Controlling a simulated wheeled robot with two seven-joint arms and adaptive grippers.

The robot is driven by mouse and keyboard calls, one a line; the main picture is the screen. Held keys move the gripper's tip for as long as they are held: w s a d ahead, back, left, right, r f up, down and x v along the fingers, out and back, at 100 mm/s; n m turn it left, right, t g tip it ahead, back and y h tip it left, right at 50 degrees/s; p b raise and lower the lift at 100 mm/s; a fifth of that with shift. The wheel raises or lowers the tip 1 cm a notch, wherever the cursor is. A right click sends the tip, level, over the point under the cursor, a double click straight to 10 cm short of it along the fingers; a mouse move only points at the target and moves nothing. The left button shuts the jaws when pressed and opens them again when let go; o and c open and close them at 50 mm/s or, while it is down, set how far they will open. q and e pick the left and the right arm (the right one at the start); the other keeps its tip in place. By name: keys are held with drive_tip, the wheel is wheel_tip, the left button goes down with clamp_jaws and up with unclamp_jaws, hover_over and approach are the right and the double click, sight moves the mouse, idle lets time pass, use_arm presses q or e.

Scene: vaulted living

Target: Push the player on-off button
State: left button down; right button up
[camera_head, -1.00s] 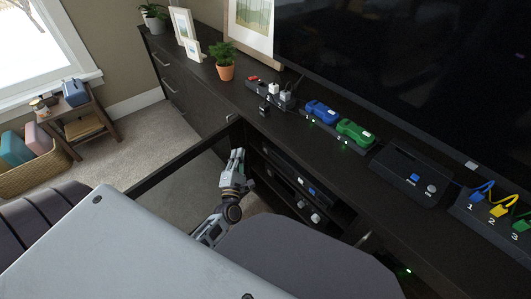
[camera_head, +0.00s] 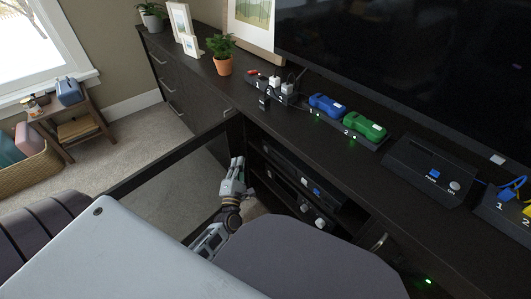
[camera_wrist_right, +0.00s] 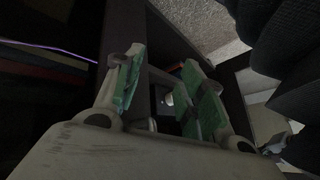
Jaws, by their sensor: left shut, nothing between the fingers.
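Two dark devices sit on shelves inside the open cabinet in the head view. The upper device (camera_head: 285,160) has a small blue-lit spot on its front; the lower device (camera_head: 286,189) has pale round knobs. I cannot tell for sure which is the player, and no on-off label is readable on them. My left gripper (camera_head: 237,163) is shut and empty, fingers pointing up, just left of the shelf opening and apart from the devices. My right gripper (camera_wrist_right: 163,78) shows in the right wrist view with green-padded fingers apart, a pale round part (camera_wrist_right: 168,99) visible beyond the gap.
The cabinet door (camera_head: 175,162) stands open at the left of my left gripper. On the cabinet top are a plant (camera_head: 222,62), a blue car-shaped item (camera_head: 326,104), a green one (camera_head: 364,125) and a black box (camera_head: 430,172) with blue button and knob. A television (camera_head: 420,60) stands behind.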

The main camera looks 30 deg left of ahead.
use_arm(q)
drive_tip(key=shift+w+f+b, duration=0.1)
drive_tip(key=shift+f+b, duration=0.6)
drive_tip(key=shift+f, duration=0.2)
use_arm(e)
drive_tip(key=shift+w+a+r, duration=0.1)
drive_tip(key=shift+a+r, duration=0.3)
drive_tip(key=shift+r, duration=0.25)
use_arm(q)
drive_tip(key=shift+w, duration=0.1)
drive_tip(key=w+d+b, duration=0.1)
drive_tip(key=w+d, duration=0.2)
drive_tip(key=w, duration=0.5)
drive_tip(key=shift+d+b, duration=0.15)
drive_tip(key=shift+b, duration=0.25)
use_arm(e)
drive_tip(key=shift+w+a+f+t+y, duration=0.15)
drive_tip(key=shift+f+t+y, duration=0.2)
drive_tip(key=shift+f, duration=0.45)
